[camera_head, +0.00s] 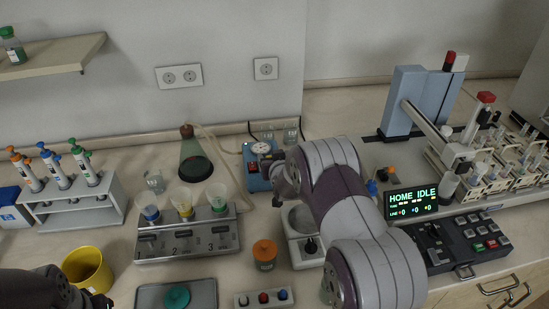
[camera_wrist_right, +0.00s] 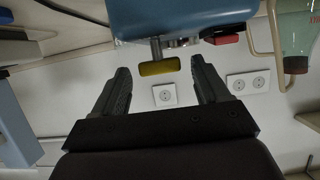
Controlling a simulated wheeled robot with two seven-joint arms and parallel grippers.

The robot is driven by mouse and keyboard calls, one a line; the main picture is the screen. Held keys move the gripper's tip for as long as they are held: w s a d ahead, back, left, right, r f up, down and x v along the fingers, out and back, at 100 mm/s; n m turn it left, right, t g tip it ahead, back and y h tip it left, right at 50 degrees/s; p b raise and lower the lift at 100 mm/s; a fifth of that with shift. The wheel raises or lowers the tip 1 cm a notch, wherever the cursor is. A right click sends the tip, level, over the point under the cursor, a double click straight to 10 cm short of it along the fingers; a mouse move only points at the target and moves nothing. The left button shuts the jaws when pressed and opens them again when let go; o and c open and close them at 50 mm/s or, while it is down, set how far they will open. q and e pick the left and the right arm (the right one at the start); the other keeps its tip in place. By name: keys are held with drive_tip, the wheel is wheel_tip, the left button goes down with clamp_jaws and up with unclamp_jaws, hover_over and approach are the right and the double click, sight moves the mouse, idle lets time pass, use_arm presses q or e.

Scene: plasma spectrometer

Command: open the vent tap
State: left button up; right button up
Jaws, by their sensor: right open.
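The vent tap appears to be the yellow bar handle (camera_wrist_right: 159,67) on a short grey stem under a blue unit (camera_wrist_right: 185,18) in the right wrist view. The bar lies crosswise. My right gripper (camera_wrist_right: 160,75) is open, with its fingertips on either side of the bar and a gap on each side. In the head view the blue unit (camera_head: 256,178) with a round gauge (camera_head: 261,147) stands near the wall. My right arm hides the tap and most of the right gripper there. A dark part of my left arm shows at the lower left; its jaws are not clear.
A conical flask (camera_head: 193,165) with a hose stands left of the blue unit. A filter rack (camera_head: 187,245) with funnels, an orange-capped jar (camera_head: 264,256) and a mortar-like white device (camera_head: 305,250) are close in front. A yellow cup (camera_head: 85,267) is near my left arm.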

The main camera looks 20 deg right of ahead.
drive_tip(key=c, duration=1.1)
drive_tip(key=shift+o, duration=0.2)
